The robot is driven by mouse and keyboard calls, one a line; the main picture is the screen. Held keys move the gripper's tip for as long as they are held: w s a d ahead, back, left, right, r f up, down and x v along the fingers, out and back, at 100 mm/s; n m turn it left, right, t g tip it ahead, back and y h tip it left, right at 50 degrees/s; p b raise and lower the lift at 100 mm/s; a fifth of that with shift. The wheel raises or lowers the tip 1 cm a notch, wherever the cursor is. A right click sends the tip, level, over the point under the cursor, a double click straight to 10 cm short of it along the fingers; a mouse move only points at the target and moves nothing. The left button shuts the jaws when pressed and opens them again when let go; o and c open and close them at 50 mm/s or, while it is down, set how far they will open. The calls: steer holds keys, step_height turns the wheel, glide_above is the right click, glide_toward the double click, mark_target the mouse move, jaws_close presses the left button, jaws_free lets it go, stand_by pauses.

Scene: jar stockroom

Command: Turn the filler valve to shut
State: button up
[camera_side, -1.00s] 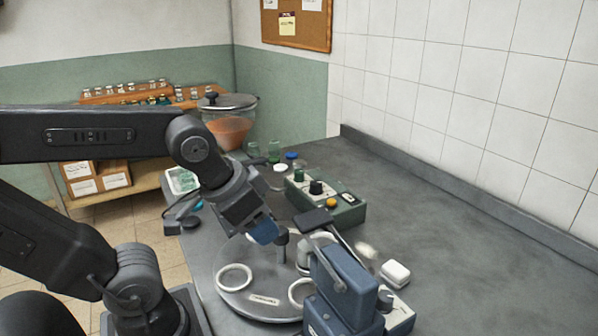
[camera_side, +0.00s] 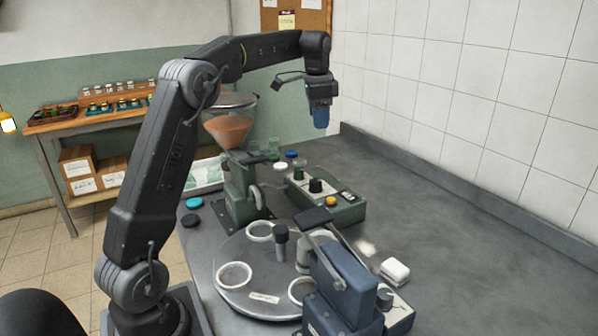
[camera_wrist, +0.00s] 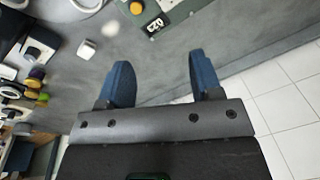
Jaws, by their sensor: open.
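The filler (camera_side: 240,185) is a green machine on the bench, with a clear hopper (camera_side: 229,128) of orange-brown contents on top. A pale curved part, possibly its valve handle, shows on its right side; its setting is too small to tell. My gripper (camera_side: 320,122) hangs high above the bench, up and to the right of the filler, pointing down. In the wrist view my gripper (camera_wrist: 162,72) has its two blue fingers well apart with nothing between them. The filler is not clearly seen in the wrist view.
A round turntable (camera_side: 235,262) with white rings stands before the filler. A blue machine (camera_side: 343,290) stands at the front. A green control box (camera_side: 328,203) with knobs and an orange button sits right of the filler. The bench's right side is mostly clear.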

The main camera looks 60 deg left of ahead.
steer(key=m+g, duration=0.1)
steer(key=m, duration=0.1)
glide_above(299, 169)
step_height(299, 169, down, 8)
steer(key=shift+h, duration=0.3)
step_height(299, 169, down, 14)
steer(key=shift+f, duration=0.1)
steer(key=shift+c, duration=0.2)
steer(key=c, duration=0.9)
